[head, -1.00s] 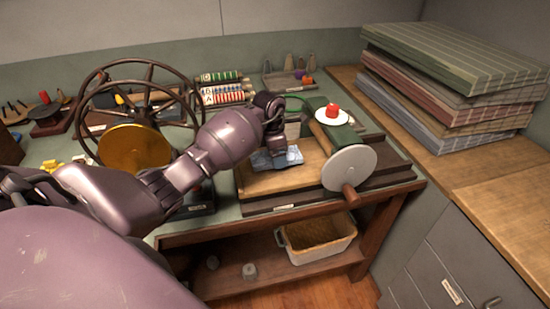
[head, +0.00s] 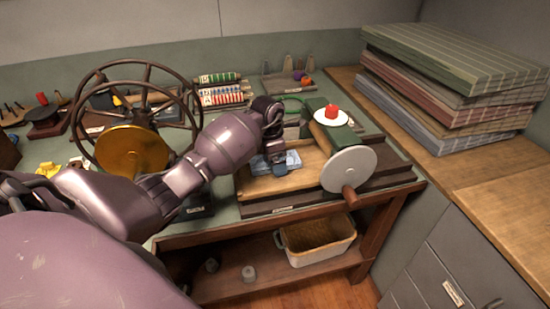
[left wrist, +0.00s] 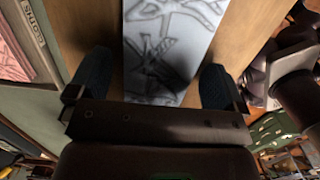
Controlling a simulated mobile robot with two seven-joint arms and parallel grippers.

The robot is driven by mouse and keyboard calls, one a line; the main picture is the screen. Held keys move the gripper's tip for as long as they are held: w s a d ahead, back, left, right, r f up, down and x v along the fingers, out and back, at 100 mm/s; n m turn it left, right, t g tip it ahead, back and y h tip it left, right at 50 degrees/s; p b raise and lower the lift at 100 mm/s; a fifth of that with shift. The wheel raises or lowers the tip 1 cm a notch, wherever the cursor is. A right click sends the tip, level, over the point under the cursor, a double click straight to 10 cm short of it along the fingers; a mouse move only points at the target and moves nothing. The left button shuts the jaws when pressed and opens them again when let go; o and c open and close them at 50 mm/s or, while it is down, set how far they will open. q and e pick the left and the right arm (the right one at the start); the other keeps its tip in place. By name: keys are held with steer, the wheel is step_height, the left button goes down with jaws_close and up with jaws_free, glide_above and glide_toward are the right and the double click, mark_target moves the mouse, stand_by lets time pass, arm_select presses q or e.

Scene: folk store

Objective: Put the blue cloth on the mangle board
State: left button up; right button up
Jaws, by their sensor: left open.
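The blue cloth (head: 288,161) lies flat on the wooden mangle board (head: 262,185), left of the roller. In the left wrist view the cloth (left wrist: 168,50) is a pale patterned strip on the wood (left wrist: 98,20). My left gripper (head: 276,164) is over the cloth's left part. In the left wrist view its two dark fingertips (left wrist: 154,75) are apart, one on each side of the cloth, and seem not to touch it. The gripper hides part of the cloth in the head view. My right gripper is not in view.
The green roller (head: 338,135) with a white disc (head: 350,168) and crank handle stands right of the cloth. A large spoked wheel (head: 132,65) and a brass disc (head: 133,152) are behind my left arm. Folded cloths (head: 455,75) are stacked at the right. A tub (head: 318,240) sits below.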

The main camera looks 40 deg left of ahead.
arm_select(q)
steer(key=shift+r, duration=0.5)
step_height(320, 180, up, 10)
steer(key=p, duration=0.7)
steer(key=s+d+f+n+t+h, duration=0.25)
steer(key=s+d+n+h, duration=0.2)
steer(key=d+h, duration=0.35)
steer(key=s+d+f+n+t+h, duration=0.1)
steer(key=s+d+n+t+h, duration=0.4)
steer(key=d, duration=0.5)
steer(key=s+a+f+n+t+y, duration=0.1)
steer(key=s+f+n+y, duration=0.3)
steer(key=n, duration=0.7)
steer(key=s+a+f+n+t+y, duration=0.1)
steer(key=s+a+f+n+y, duration=0.3)
steer(key=s+n, duration=0.5)
steer(key=s+a+f+n+t+y, duration=0.1)
steer(key=s+f+n+y, duration=0.4)
steer(key=n, duration=0.8)
steer(key=shift+s+a+f+y, duration=0.15)
steer(key=shift+s+a+y, duration=0.45)
steer(key=shift+s+a, duration=0.35)
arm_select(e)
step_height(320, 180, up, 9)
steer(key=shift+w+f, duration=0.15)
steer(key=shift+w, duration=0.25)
